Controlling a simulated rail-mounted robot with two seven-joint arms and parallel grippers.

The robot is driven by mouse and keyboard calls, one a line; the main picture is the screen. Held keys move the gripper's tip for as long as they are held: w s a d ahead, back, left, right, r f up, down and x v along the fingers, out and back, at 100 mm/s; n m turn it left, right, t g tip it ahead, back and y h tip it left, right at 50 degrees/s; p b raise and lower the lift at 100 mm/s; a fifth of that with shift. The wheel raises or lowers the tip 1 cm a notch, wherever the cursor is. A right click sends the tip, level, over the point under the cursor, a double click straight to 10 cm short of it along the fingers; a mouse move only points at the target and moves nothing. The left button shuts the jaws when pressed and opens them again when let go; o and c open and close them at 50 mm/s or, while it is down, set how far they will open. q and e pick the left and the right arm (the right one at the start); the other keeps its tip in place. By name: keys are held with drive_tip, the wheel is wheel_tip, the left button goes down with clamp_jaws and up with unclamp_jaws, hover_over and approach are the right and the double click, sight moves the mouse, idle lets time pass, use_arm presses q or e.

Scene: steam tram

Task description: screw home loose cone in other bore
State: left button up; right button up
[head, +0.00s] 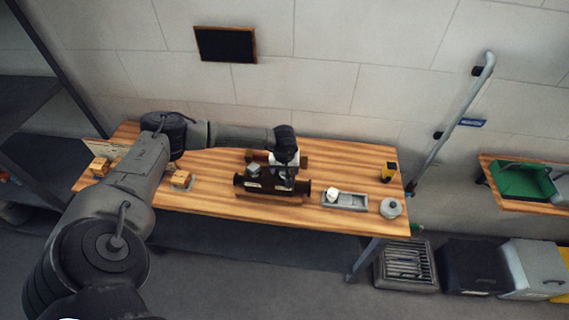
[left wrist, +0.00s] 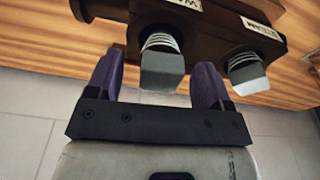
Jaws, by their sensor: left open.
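A dark valve body (head: 272,187) lies on the wooden bench. Two grey square-headed cones with ribbed shanks sit in its bores. In the left wrist view, one cone (left wrist: 161,68) is between my fingers, near a partly hidden label starting "WA". The other cone (left wrist: 246,71) is to the right, by the label "STEAM", with ribs showing below its head. My left gripper (left wrist: 157,72) is open, one finger on each side of the first cone, with gaps visible. In the head view my left gripper (head: 288,178) is over the body's right half, hiding part of it. My right gripper is not in view.
A grey tray (head: 358,202) with a white item lies right of the body on the bench (head: 220,201). A round grey tin (head: 391,208) and a yellow-black item (head: 389,172) are farther right. Small wooden blocks (head: 181,179) stand left. Bare bench lies between.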

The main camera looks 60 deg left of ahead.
use_arm(q)
drive_tip(key=shift+f, duration=0.25)
drive_tip(key=c, duration=1.2)
drive_tip(key=shift+o, duration=0.2)
drive_tip(key=shift+f+m+b, duration=0.1)
drive_tip(key=shift+m+b, duration=0.35)
drive_tip(key=shift+m, duration=0.25)
drive_tip(key=shift+m+b, duration=0.5)
drive_tip(key=shift+m, duration=0.5)
drive_tip(key=shift+m+h, duration=0.3)
